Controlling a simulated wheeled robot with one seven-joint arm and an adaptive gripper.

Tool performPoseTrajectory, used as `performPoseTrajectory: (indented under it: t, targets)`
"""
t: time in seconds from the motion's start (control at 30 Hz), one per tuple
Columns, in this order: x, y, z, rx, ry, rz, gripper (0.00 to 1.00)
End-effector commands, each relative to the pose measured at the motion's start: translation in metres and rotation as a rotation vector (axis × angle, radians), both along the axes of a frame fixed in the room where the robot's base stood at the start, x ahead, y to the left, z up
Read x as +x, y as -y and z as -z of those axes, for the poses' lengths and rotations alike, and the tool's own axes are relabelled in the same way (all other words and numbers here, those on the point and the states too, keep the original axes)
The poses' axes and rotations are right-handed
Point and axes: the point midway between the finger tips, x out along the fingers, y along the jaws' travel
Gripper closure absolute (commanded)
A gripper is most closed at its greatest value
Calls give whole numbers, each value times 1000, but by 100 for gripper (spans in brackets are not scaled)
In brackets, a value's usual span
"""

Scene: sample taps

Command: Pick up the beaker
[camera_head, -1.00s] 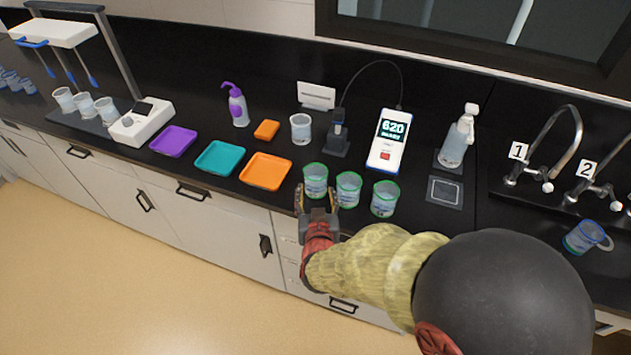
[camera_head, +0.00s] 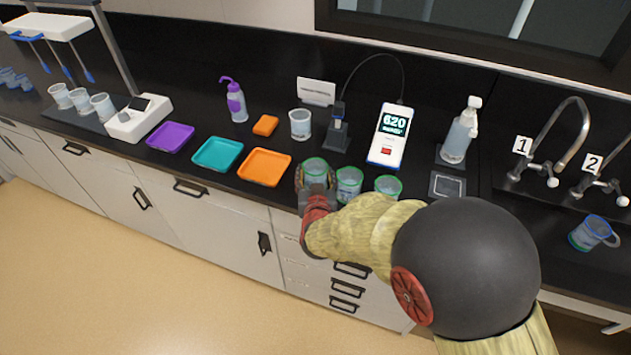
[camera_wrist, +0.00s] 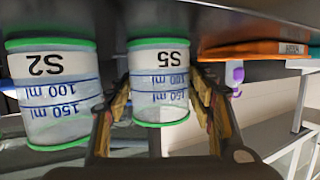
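Three green-rimmed glass beakers stand in a row at the counter's front edge: a left one (camera_head: 315,168), a middle one (camera_head: 349,180) and a right one (camera_head: 388,184). My gripper (camera_head: 315,182) is at the left beaker. In the wrist view, which is upside down, the beaker labelled S5 (camera_wrist: 158,82) stands between the two fingers of my gripper (camera_wrist: 165,108). The fingers are spread, with a gap on the right side. The beaker labelled S2 (camera_wrist: 52,95) is just outside the left finger. My arm hides the lower parts of the middle and right beakers.
An orange tray (camera_head: 265,181) lies left of the beakers, with teal (camera_head: 218,154) and purple (camera_head: 170,138) trays beyond. A clear beaker (camera_head: 300,124), a meter reading 620 (camera_head: 388,150) and a wash bottle (camera_head: 457,140) stand behind. A blue-rimmed jug (camera_head: 592,232) is far right.

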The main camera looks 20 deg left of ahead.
Motion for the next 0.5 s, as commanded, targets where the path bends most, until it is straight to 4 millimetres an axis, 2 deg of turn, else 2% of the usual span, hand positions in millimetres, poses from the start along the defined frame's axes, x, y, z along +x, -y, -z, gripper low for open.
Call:
performPoseTrajectory:
  t: [0.5]
  targets:
    - [0, 0, 0, 0, 0, 0, 76]
